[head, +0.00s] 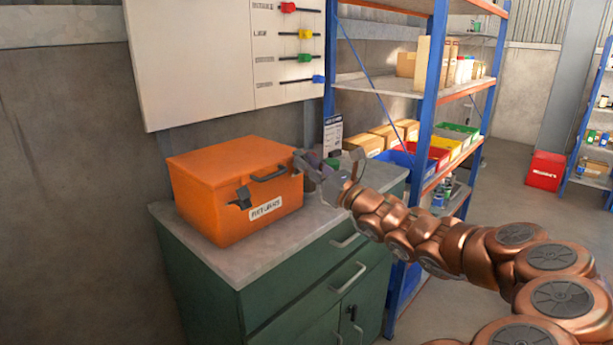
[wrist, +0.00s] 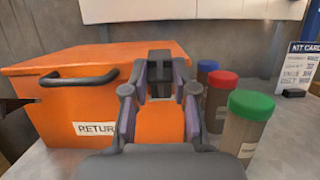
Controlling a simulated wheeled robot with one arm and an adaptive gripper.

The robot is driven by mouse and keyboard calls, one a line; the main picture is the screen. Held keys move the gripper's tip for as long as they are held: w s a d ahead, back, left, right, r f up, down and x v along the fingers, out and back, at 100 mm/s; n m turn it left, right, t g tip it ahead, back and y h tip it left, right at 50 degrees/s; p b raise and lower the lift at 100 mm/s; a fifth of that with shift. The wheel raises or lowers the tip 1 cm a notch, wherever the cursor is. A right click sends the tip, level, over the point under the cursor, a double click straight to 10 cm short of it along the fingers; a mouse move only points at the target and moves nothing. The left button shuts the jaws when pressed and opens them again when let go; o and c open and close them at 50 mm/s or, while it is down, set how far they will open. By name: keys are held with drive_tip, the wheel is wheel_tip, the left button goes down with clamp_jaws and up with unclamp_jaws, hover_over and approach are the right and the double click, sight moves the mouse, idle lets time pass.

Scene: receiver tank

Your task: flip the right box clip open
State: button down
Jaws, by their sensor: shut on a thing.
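The orange box (head: 225,190) stands on the grey top of a green cabinet, with its lid down. It has a dark handle (head: 269,174) and a white label on the front. The left clip (head: 241,198) sticks out from the front. The right clip (wrist: 160,67) is at the box's right front corner, between my fingers in the wrist view. My gripper (head: 306,163) reaches that corner from the right and is shut on the clip. It also shows in the wrist view (wrist: 160,104). In the head view my gripper hides the right clip.
Jars with blue (wrist: 207,68), red (wrist: 222,80) and green (wrist: 251,106) lids stand close to the right of my gripper. A kit card (wrist: 299,68) stands behind them. The cabinet top (head: 258,247) is clear in front of the box. A blue-framed shelf (head: 425,110) stands to the right.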

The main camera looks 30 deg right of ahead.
drive_tip(key=shift+s+d+f+t+y+b, duration=0.15)
drive_tip(key=shift+f+t+b, duration=0.25)
drive_tip(key=shift+t+b, duration=0.55)
drive_tip(key=shift+s+a+f+t+y+b, duration=0.1)
drive_tip(key=shift+s+f+t+y+b, duration=0.2)
drive_tip(key=shift+t+b, duration=0.7)
drive_tip(key=shift+s+d+f+t+y+b, duration=0.15)
drive_tip(key=shift+f+t+b, duration=0.3)
drive_tip(key=shift+t+b, duration=0.5)
drive_tip(key=c, duration=0.9)
unclamp_jaws()
drive_tip(key=shift+s, duration=0.1)
drive_tip(key=shift+v, duration=5.85)
